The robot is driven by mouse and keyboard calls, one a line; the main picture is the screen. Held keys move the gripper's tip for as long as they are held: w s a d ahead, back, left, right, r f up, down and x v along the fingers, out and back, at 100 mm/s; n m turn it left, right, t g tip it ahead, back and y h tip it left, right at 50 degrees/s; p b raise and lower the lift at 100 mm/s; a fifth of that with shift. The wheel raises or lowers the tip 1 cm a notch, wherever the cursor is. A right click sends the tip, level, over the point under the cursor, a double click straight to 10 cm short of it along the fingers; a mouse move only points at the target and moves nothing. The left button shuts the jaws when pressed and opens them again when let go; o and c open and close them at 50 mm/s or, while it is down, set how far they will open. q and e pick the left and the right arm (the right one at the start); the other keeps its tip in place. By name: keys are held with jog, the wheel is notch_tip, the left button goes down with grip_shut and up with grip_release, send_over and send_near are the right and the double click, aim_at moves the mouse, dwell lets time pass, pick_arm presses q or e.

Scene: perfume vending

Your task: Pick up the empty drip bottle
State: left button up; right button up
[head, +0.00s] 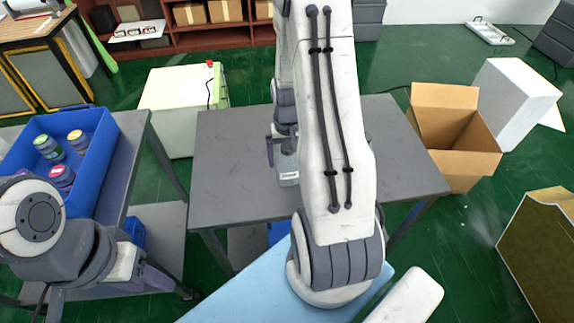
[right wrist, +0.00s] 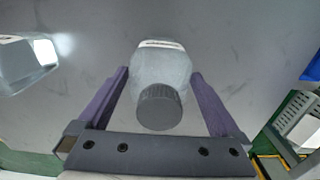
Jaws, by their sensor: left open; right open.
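A pale, translucent bottle (right wrist: 160,68) with a grey ribbed cap (right wrist: 160,107) and a small white label shows in the right wrist view on a grey surface. Its cap points toward the camera. My right gripper (right wrist: 160,92) is open, with one purple finger on each side of the bottle and slim gaps between. In the head view my right arm hides most of this place; part of the right gripper (head: 271,150) shows over the grey table (head: 225,150). My left gripper (head: 158,279) is open and empty at the lower left, below the blue crate.
A blue crate (head: 97,173) with several capped bottles (head: 48,147) stands on the left table. Another pale object (right wrist: 22,62) lies at the left of the right wrist view. An open cardboard box (head: 455,160) stands right of the grey table. The grey table's left part is clear.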

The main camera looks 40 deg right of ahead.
jog(key=shift+c, duration=0.3)
jog(key=c, duration=1)
jog(key=shift+r, duration=0.1)
